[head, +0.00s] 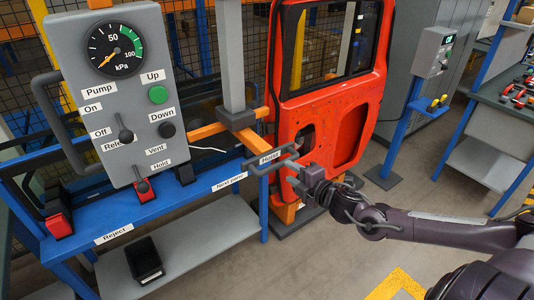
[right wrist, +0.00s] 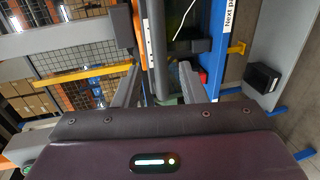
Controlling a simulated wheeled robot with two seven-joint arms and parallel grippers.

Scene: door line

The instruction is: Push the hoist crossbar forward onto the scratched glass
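The hoist crossbar (head: 270,158) is a dark grey bar with a "Hoist" label, on the front of the hoist below the grey post. My right gripper (head: 298,172) is at the bar's right end. In the right wrist view its two fingers (right wrist: 158,82) stand apart, with the dark bar (right wrist: 160,60) seen between them; a narrow gap seems to show on each side. The red door (head: 290,115) stands upright behind the gripper, with a dark window glass (head: 345,45) at its top. I cannot make out scratches. My left gripper is not in view.
A grey control panel (head: 88,95) with gauge, levers and buttons stands at left. Below it is a blue rack (head: 120,215) with "Reject" and "Next pane" labels, and a black bin (head: 145,260). A blue post with a grey box (head: 432,50) and a workbench (head: 495,125) stand at right.

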